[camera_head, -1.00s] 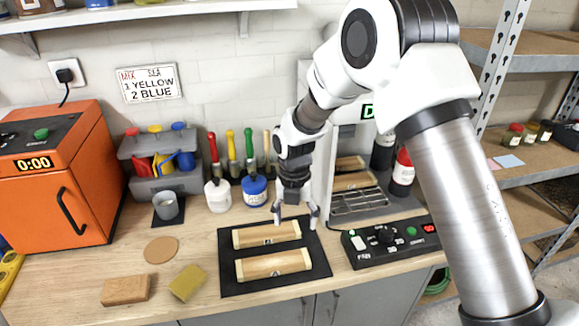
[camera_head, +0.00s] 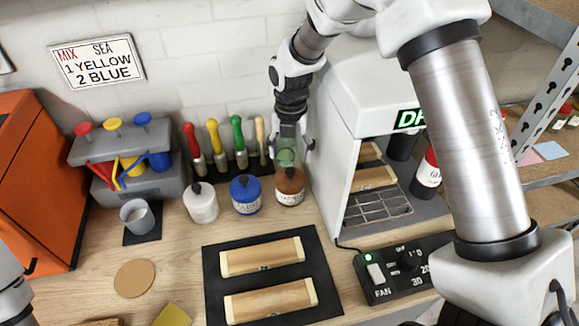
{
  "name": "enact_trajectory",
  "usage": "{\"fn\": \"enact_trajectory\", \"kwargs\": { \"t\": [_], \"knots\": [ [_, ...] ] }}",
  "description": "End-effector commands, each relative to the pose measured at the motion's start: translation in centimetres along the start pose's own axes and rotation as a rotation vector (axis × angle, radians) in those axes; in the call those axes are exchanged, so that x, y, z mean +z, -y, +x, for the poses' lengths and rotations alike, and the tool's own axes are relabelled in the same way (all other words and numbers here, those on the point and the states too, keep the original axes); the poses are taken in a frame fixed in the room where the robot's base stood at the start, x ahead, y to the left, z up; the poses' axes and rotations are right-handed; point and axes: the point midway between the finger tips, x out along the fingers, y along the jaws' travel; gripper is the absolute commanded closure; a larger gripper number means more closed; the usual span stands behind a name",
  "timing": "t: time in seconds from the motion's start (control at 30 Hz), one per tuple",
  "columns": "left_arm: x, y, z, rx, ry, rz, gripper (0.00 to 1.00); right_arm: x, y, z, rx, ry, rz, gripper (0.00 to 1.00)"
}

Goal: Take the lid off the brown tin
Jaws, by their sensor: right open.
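The brown tin (camera_head: 290,190) stands upright on the bench, to the right of the blue tin (camera_head: 246,197) and the white tin (camera_head: 201,205). Its lid has a dark knob on top and sits on the tin. My right gripper (camera_head: 288,158) points down just above the brown tin's lid, with its fingers apart and nothing between them that I can make out. The fingertips are small here, so contact with the knob cannot be told. Only part of my left arm shows at the lower left edge; its gripper is out of view.
The white dryer cabinet (camera_head: 345,150) is near on the right. A black mat (camera_head: 275,275) with two wooden pieces lies in front. A cup (camera_head: 137,216) and grey dispenser (camera_head: 125,160) are left.

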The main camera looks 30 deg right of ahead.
Motion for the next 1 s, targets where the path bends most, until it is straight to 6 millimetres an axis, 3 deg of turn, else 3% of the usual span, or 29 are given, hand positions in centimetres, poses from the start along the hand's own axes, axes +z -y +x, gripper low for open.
{"fn": "enact_trajectory", "kwargs": {
  "t": [0.27,0.4,0.6,0.8,1.0],
  "knots": [
    [0.0,0.0,-2.6,0.000,0.000,0.000,1.00,-0.3,-0.1,4.0,-0.003,-0.004,0.000,0.27],
    [0.0,0.0,-2.7,0.000,0.000,0.000,1.00,-0.2,-0.1,6.0,-0.001,-0.001,0.000,0.27],
    [0.0,0.0,-2.6,0.000,0.000,0.000,1.00,-0.2,-0.1,6.2,0.000,0.001,0.000,0.27],
    [0.0,0.0,-2.5,0.000,0.000,0.000,1.00,-0.2,-0.1,6.2,0.000,0.000,0.000,0.98],
    [0.0,0.0,-2.5,0.000,0.000,0.000,1.00,-0.2,-0.1,6.2,0.000,0.000,0.000,1.00]
  ]
}}
